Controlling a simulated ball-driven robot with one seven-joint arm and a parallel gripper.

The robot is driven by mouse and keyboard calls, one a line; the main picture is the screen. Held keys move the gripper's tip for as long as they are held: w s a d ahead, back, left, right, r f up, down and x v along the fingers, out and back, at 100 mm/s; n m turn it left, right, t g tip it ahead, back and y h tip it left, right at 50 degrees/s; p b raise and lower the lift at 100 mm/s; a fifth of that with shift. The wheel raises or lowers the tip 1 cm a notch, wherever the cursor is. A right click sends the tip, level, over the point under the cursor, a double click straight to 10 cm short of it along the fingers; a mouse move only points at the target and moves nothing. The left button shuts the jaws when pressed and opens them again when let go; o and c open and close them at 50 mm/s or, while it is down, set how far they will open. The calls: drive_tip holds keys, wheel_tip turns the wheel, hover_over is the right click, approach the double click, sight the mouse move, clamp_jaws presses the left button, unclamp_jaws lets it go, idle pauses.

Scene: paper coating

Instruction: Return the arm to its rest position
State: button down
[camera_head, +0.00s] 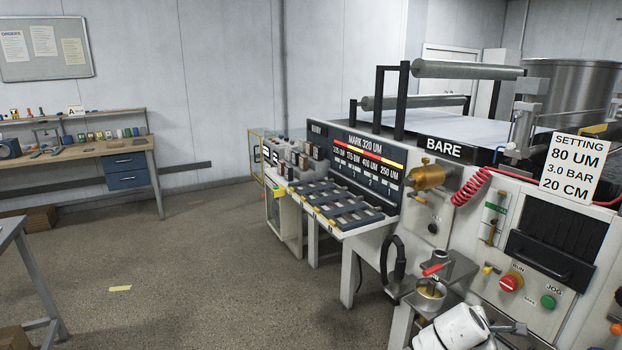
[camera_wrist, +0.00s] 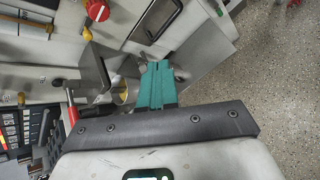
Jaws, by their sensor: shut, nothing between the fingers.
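My gripper (camera_wrist: 158,66) shows in the wrist view as two teal fingers close together, with nothing between them. It is in front of the coating machine's panel, beside a small round cup (camera_wrist: 121,92). In the head view, part of my white arm is at the bottom right, low in front of the machine's panel. The fingers cannot be made out clearly there.
The machine's panel carries a red RUN knob (camera_head: 510,282) and a green JOG button (camera_head: 547,302). A cup with a red handle (camera_head: 432,289) stands on a ledge close to my arm. Open floor (camera_head: 200,270) lies to the left, before a workbench (camera_head: 100,156).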

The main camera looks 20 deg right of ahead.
drive_tip(key=s+a+f+m+y, duration=0.45)
drive_tip(key=s+a, duration=0.35)
drive_tip(key=a, duration=0.6)
drive_tip(key=s+a+f+m+y, duration=0.3)
drive_tip(key=s+a+f+m, duration=0.25)
drive_tip(key=s+a, duration=0.55)
drive_tip(key=s+a+r+m+y, duration=0.2)
drive_tip(key=s+a, duration=0.5)
drive_tip(key=a, duration=0.2)
drive_tip(key=shift+a+g+y, duration=0.2)
drive_tip(key=shift+g+y, duration=0.15)
drive_tip(key=shift+g, duration=0.05)
drive_tip(key=shift+r, duration=0.1)
